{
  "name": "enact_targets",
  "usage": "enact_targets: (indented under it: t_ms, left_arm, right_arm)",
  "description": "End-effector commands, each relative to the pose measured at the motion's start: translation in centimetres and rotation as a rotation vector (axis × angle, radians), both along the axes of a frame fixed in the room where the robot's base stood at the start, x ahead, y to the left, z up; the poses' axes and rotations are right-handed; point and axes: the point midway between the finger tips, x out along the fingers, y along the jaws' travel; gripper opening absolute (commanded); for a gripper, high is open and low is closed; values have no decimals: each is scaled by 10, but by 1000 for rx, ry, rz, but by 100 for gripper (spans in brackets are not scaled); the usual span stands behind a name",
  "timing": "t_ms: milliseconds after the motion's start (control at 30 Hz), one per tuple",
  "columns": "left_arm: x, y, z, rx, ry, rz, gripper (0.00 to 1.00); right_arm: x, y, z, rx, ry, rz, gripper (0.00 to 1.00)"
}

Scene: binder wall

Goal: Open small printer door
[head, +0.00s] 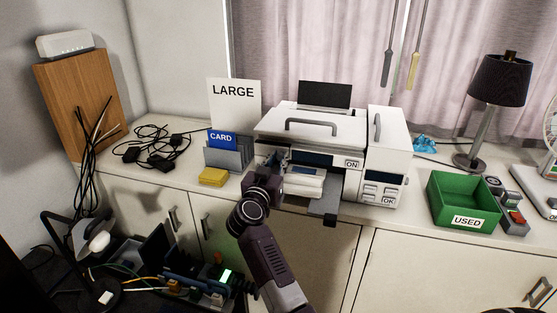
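The white printer (312,125) stands on the counter in the middle of the head view. Its wide top lid has a grey handle (312,125) and looks closed. On its right side is a narrower section with a small door (393,132), which has a vertical grey handle (377,127) and looks closed. My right gripper (275,162) is in front of the printer's left front, left of and apart from the small door. Its fingers are small and partly hidden by its own body, so I cannot tell whether they are open. My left gripper is not in view.
A paper stack (303,184) sits in the printer's front opening, with a grey tray (325,207) sticking out below. A card holder (230,155) and a yellow block (213,177) stand left. A green USED bin (463,199) and a lamp (498,85) stand right.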

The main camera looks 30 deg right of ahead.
Motion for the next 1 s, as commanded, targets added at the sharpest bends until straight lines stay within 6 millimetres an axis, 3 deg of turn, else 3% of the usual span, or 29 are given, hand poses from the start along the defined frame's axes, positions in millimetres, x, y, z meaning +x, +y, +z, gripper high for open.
enact_targets:
  t_ms: [100,567,1000]
  left_arm:
    - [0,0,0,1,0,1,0]
    - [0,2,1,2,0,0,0]
    - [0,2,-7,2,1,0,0]
  right_arm:
    - [0,0,0,0,0,0,0]
    - [0,2,0,0,0,-20,0]
    - [-2,16,-2,3,0,-270,0]
